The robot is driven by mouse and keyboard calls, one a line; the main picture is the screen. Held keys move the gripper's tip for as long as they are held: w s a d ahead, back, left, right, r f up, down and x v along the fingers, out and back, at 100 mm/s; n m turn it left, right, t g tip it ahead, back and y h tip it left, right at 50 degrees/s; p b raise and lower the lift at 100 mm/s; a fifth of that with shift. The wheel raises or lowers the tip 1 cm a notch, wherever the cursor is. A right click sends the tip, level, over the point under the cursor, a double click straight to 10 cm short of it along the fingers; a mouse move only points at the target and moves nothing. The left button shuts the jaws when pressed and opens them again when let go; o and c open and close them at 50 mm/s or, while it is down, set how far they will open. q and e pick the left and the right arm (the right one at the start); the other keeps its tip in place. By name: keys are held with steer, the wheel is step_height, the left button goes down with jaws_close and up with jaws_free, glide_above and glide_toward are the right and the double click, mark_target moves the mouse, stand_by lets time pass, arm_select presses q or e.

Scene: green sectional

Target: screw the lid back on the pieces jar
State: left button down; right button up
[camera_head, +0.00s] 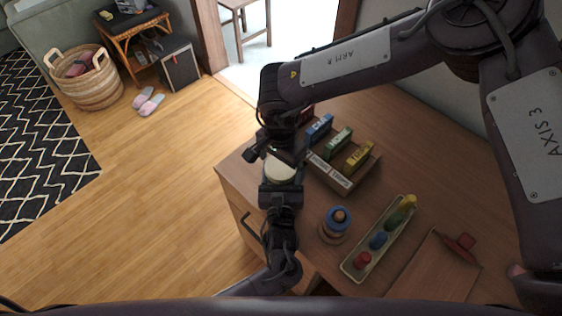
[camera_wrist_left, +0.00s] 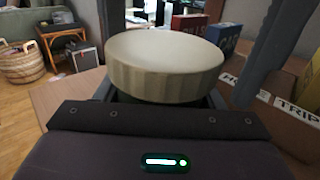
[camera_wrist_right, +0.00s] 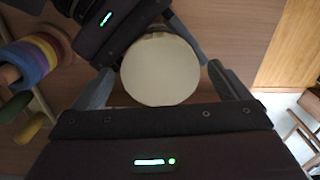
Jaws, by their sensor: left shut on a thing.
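The cream ridged lid (camera_head: 281,168) sits near the table's left edge and fills the middle of the left wrist view (camera_wrist_left: 165,65). It also shows from above in the right wrist view (camera_wrist_right: 160,70). My left gripper (camera_head: 281,186) is shut on the jar beneath the lid, whose body is mostly hidden. I cannot tell whether the lid is seated on the jar. My right gripper (camera_wrist_right: 160,88) is open above, its fingers on either side of the lid with small gaps.
A box holding blue, green and yellow game boxes (camera_head: 340,178) stands close right of the lid. A ring stacker (camera_head: 335,223) and a long tray of coloured pieces (camera_head: 350,266) lie nearer me. A red item (camera_head: 462,246) lies at right. The table's left edge is close by.

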steer(key=shift+r, duration=2.3)
steer(key=shift+c, duration=0.2)
step_height(320, 180, up, 4)
steer(key=n, duration=0.3)
steer(key=shift+f, duration=0.25)
steer(key=shift+f, duration=4.05)
